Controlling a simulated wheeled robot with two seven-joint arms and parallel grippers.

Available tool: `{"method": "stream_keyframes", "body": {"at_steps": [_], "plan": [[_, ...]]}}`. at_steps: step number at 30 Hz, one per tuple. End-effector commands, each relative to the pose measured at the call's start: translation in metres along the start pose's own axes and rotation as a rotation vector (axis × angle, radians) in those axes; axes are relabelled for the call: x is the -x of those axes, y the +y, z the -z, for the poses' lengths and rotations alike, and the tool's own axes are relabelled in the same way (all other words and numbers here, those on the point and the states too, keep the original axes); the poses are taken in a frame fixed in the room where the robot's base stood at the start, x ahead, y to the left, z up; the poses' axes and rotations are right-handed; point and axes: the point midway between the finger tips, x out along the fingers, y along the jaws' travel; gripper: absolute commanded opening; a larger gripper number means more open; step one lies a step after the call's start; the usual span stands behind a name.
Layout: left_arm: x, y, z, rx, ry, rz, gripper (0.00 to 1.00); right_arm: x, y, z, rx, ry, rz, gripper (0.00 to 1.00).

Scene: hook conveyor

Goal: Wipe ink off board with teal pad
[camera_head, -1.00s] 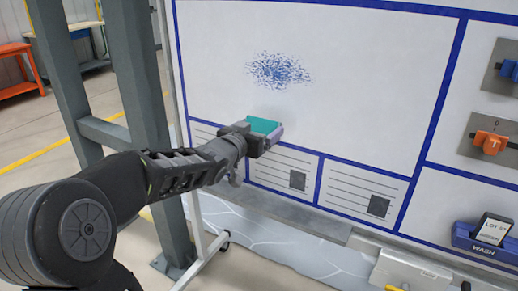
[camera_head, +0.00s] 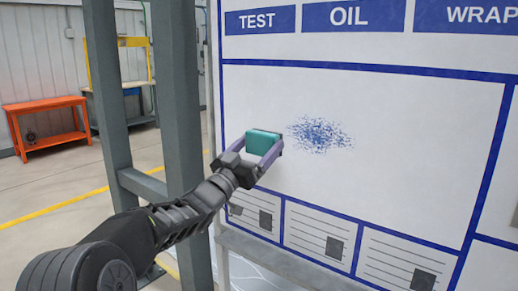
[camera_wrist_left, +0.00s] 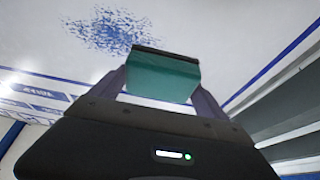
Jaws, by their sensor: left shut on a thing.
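The white board (camera_head: 400,110) with blue lines stands on the right in the head view. A speckled blue ink patch (camera_head: 320,134) is on its upper panel; it also shows in the left wrist view (camera_wrist_left: 108,32). My left gripper (camera_head: 265,149) is shut on the teal pad (camera_head: 263,143), which sits between its two fingers. The pad is left of the ink patch and a little lower in the head view. In the left wrist view the pad (camera_wrist_left: 162,75) covers the middle, close to the board. I cannot tell whether it touches the board. My right gripper is not in view.
A grey steel post (camera_head: 180,90) stands left of the board, close to my left arm. A ledge (camera_head: 270,262) runs along the board's lower edge. An orange table (camera_head: 50,122) stands far back left. The floor between is open.

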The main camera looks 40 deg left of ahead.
Motion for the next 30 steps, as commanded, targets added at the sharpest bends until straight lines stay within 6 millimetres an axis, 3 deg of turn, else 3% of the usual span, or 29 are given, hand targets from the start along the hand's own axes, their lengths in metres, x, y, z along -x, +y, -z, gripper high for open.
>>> {"method": "stream_keyframes", "body": {"at_steps": [8, 21, 30], "plan": [[-0.013, 0.0, -0.004, 0.002, -0.001, 0.0, 0.54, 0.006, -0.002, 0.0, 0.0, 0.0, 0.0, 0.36], [-0.051, 0.0, -0.019, 0.001, 0.0, 0.0, 0.54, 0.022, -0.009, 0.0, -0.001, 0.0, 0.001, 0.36], [-0.055, 0.0, -0.023, -0.001, 0.0, 0.0, 0.54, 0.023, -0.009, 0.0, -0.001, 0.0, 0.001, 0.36]]}}
